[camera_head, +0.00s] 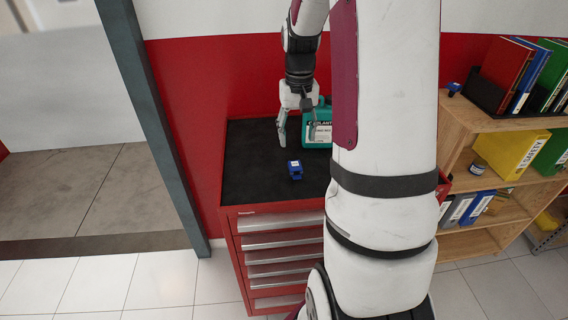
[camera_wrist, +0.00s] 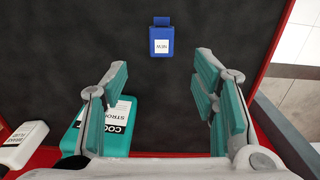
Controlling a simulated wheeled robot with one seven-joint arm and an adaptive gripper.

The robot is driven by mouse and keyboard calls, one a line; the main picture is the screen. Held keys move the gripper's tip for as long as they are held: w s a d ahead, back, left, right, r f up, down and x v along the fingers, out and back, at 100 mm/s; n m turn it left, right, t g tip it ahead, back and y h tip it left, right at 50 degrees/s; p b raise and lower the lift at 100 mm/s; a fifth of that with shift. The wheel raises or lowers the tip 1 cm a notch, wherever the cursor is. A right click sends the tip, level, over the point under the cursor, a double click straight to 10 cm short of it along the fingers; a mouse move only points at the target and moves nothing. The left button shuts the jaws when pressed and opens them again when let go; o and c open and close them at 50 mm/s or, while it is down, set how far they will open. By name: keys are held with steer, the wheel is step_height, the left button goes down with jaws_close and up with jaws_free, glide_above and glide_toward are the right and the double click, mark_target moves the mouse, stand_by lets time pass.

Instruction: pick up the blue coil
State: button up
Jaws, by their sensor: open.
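The blue coil (camera_head: 295,170) is a small blue block with a white label. It lies on the black top of the red tool chest. In the wrist view the coil (camera_wrist: 162,42), labelled "NEW", lies ahead of the fingertips, roughly between their lines. My gripper (camera_head: 297,130) points down above the chest top, behind the coil in the head view. In the wrist view my gripper (camera_wrist: 163,95) is open, with its teal-padded fingers wide apart and nothing between them.
A teal coolant jug (camera_head: 318,128) stands close to my gripper; it shows beside the left finger in the wrist view (camera_wrist: 122,112). A white bottle (camera_wrist: 22,145) stands left of it. The red tool chest (camera_head: 236,235) has clear black top around the coil. A wooden shelf (camera_head: 462,135) holds binders at right.

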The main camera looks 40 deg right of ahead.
mark_target(295, 165)
steer(key=f+p, duration=0.2)
steer(key=f, duration=1.1)
steer(key=shift+a, duration=0.2)
jaws_close()
